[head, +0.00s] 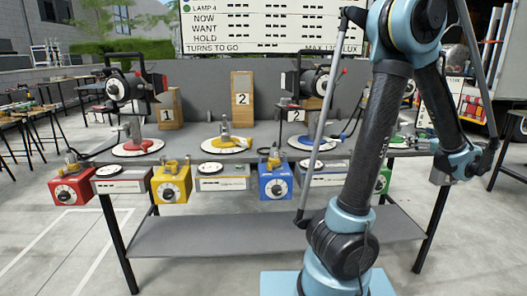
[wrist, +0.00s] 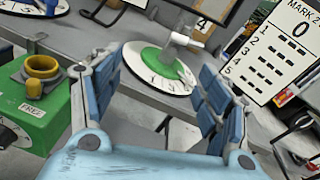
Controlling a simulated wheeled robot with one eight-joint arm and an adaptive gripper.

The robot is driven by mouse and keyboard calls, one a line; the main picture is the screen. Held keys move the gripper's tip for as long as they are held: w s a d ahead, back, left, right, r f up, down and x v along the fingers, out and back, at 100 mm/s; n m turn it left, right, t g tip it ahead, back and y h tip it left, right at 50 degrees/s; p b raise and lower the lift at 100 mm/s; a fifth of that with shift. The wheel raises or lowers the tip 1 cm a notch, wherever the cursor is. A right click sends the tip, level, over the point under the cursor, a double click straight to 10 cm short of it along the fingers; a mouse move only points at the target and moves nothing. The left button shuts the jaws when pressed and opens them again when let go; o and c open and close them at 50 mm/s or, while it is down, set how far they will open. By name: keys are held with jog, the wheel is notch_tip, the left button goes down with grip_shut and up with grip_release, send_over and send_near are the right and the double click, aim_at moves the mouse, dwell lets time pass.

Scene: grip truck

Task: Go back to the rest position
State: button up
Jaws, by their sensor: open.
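My gripper (wrist: 160,110) is open and empty in the wrist view, with its blue-padded fingers wide apart. Between and beyond the fingers is a round dial plate with a green sector (wrist: 158,72) and a grey handle on it. A green box (wrist: 48,112) with a yellow ring on top and a label reading "FREE" is left of the gripper, apart from it. In the head view my blue and black arm stands on the right, folded with the elbow high, and hides part of the green box (head: 383,181).
A grey table (head: 265,130) carries lamps (head: 125,88) and dial plates with yellow (head: 221,144), red and blue sectors. Red (head: 72,189), yellow (head: 171,185) and blue (head: 275,186) boxes hang along its front edge. A scoreboard (head: 265,25) stands behind. The floor at front left is clear.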

jog(key=a+f+n+g+y, duration=0.1)
jog(key=a+n, duration=0.4)
jog(key=a, duration=0.6)
jog(key=s+a+f+n+g+y, duration=0.1)
jog(key=a+f+n+g, duration=0.3)
jog(key=a, duration=0.7)
jog(key=a+f+n+g+y, duration=0.1)
jog(key=a+n+g, duration=0.3)
jog(key=a, duration=0.7)
jog(key=shift+s+a+f+n, duration=0.15)
jog(key=shift+f+n, duration=0.25)
jog(key=shift+n, duration=0.05)
jog(key=shift+s+a+f+n, duration=0.1)
jog(key=shift+s+f+n, duration=0.05)
jog(key=shift+f+n, duration=0.3)
jog(key=s+a+f+n+g+h, duration=0.1)
jog(key=s+a+f+n+g, duration=0.1)
jog(key=s+n, duration=0.3)
jog(key=s+a+f+n+g+h, duration=0.1)
jog(key=s+a+f+n, duration=0.3)
jog(key=s, duration=0.4)
jog(key=s+a+f+n+g+h, duration=0.2)
jog(key=s+a+f+n+h, duration=0.1)
jog(key=s+f+n, duration=0.2)
jog(key=s+n, duration=0.2)
jog(key=n, duration=0.1)
jog(key=shift+s+f+g, duration=0.25)
jog(key=shift+s+g, duration=0.05)
jog(key=shift+s, duration=0.05)
